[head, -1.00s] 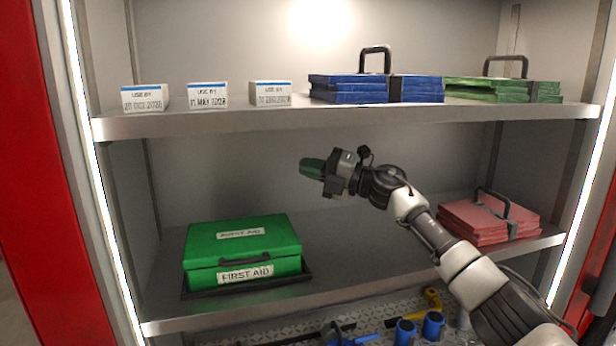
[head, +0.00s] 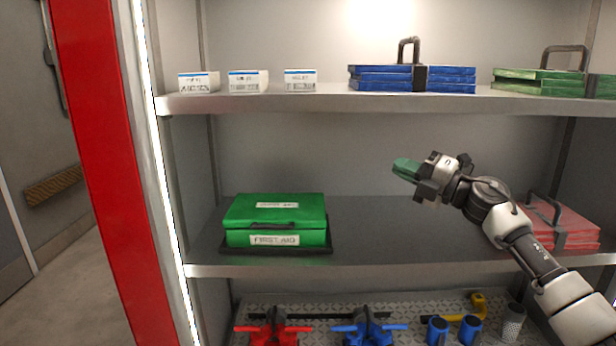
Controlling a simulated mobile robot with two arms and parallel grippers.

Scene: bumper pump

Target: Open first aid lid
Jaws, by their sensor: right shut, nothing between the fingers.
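The green first aid box (head: 236,238) sits on the middle shelf at the left, on a dark tray (head: 325,249). Its lid (head: 249,210) is down, with a dark handle (head: 272,226) on the front edge and a "FIRST AID" label below. My right gripper (head: 404,169) is shut and empty, with green fingertips pointing left. It is in the air above the middle shelf, to the right of the box and higher than its lid, clearly apart from it. My left gripper is not in view.
The upper shelf (head: 330,101) holds white date boxes (head: 244,82), blue folders (head: 380,79) and green folders (head: 540,83). Red folders (head: 570,226) lie right of the box, behind my right arm. Red and blue tools stand below. The red post (head: 105,170) borders the left. Mid-shelf is clear.

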